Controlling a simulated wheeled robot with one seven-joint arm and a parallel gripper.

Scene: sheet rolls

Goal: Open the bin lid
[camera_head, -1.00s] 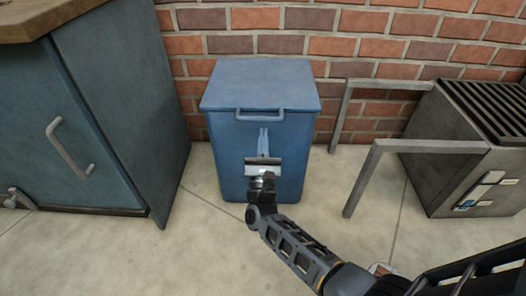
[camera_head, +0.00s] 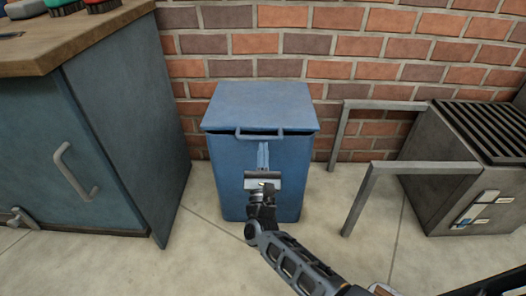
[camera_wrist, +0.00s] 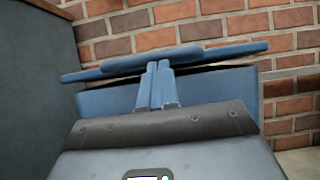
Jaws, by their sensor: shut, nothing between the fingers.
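The blue bin (camera_head: 228,180) stands against the brick wall. Its lid (camera_head: 262,105) is tilted up slightly, with a thin dark gap under its front edge. The lid's bar handle (camera_head: 245,136) is at the front edge. My gripper (camera_head: 263,147) is shut and empty, upright in front of the bin, with its fingertips just under the handle. In the wrist view, the fingertips (camera_wrist: 158,66) meet the underside of the handle (camera_wrist: 150,59), and the lid edge (camera_wrist: 245,48) stands above the bin body (camera_wrist: 95,102). I cannot tell for sure whether they touch.
A blue-grey cabinet (camera_head: 125,140) with a wooden top (camera_head: 95,38) stands close on the left. A grey metal frame (camera_head: 362,195) and a slatted grey unit (camera_head: 440,185) stand on the right. The floor (camera_head: 195,255) in front is clear.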

